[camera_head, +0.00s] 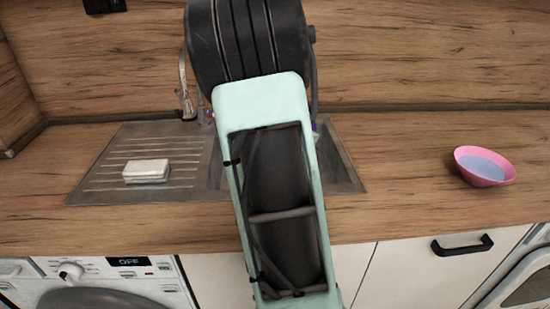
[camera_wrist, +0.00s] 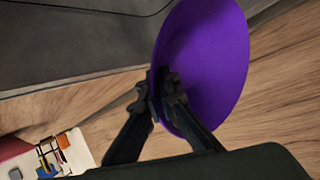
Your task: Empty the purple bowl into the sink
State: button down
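The purple bowl (camera_wrist: 208,60) fills the upper right of the wrist view, beside the sink's edge in that picture. My gripper (camera_wrist: 165,90) is shut on its rim. The bowl looks smooth and plain; its contents do not show, and I cannot tell its true tilt. The grey metal sink (camera_head: 345,172) is in the middle of the counter in the head view, with its basin mostly behind my arm. Its dark surface also shows at the upper left of the wrist view (camera_wrist: 70,45). My gripper is hidden behind my arm in the head view.
A pink bowl (camera_head: 489,180) with a bluish inside stands on the counter at the right. A white block (camera_head: 147,170) lies on the ribbed drainboard (camera_head: 105,180). A tap (camera_head: 184,85) rises behind the sink. The counter between sink and pink bowl is clear.

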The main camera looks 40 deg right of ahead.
jog(key=shift+a+r, duration=0.1)
jog(key=shift+r, duration=0.05)
jog(key=shift+d, duration=0.3)
jog(key=f+y, duration=0.1)
jog(key=d+f+m+y+b, duration=0.1)
jog(key=shift+s+f+y, duration=0.1)
jog(key=shift+f+y, duration=0.05)
jog(key=shift+y, duration=0.15)
jog(key=s+d+r+m+t+y+p, duration=0.1)
jog(key=d+r+m+y+p, duration=0.1)
jog(key=d+y, duration=0.5)
jog(key=shift+s+d+m+y+p, duration=0.25)
jog(key=shift+d+m+y+p, duration=0.05)
jog(key=shift+m+p, duration=0.25)
dwell(0.5)
dwell(0.5)
